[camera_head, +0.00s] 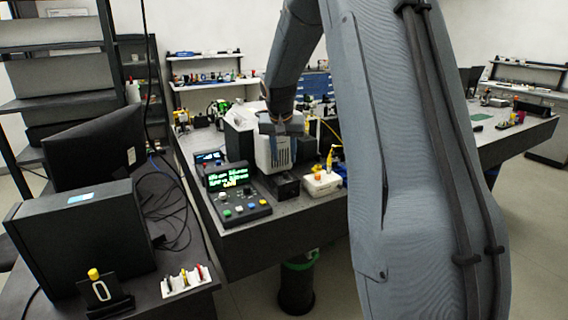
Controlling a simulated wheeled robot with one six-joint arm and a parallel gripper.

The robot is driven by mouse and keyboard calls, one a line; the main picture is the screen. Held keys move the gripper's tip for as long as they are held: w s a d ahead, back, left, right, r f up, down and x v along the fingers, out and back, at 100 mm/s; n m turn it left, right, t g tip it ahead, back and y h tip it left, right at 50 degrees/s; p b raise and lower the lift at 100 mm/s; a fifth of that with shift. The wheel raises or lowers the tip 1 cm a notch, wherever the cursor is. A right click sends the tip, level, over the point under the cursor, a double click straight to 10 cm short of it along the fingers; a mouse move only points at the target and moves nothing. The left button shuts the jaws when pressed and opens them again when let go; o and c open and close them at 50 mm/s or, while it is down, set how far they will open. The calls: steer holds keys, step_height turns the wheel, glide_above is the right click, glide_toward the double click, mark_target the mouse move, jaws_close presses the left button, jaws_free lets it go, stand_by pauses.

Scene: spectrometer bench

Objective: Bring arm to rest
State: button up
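My arm fills the middle and right of the head view, rising close to the camera and bending over at the top. Its far end comes down over the bench (240,235). My gripper (279,150) is at that end, in front of or above a white and grey instrument (272,162). The gripper is small and dark here, and I cannot tell whether its fingers are apart or whether it touches the instrument. No held object is clearly visible. My arm hides part of the bench.
A control box with a green-lettered display (240,205) and a white box with yellow connectors (322,183) stand near the bench's front edge. At left are a monitor (95,145), a dark computer case (80,240) and a small pen rack (183,281). Cables hang nearby.

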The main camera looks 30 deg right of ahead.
steer(key=shift+r, duration=0.1)
stand_by(0.4)
steer(key=s+a+f+n+y, duration=0.1)
steer(key=s+a+f+n, duration=0.1)
steer(key=s+a, duration=0.4)
steer(key=s+a+f+n+g, duration=0.1)
steer(key=s+a+f, duration=0.3)
steer(key=s, duration=1.1)
steer(key=s+a+f+n+g+y, duration=0.1)
steer(key=s+a+f+n, duration=0.2)
steer(key=s+a, duration=0.5)
steer(key=shift+s+a+f+n+y, duration=0.15)
steer(key=shift+s+a+n+y, duration=0.3)
steer(key=shift+s, duration=0.7)
steer(key=shift+d, duration=0.1)
steer(key=shift+c, duration=0.5)
steer(key=shift+d, duration=0.1)
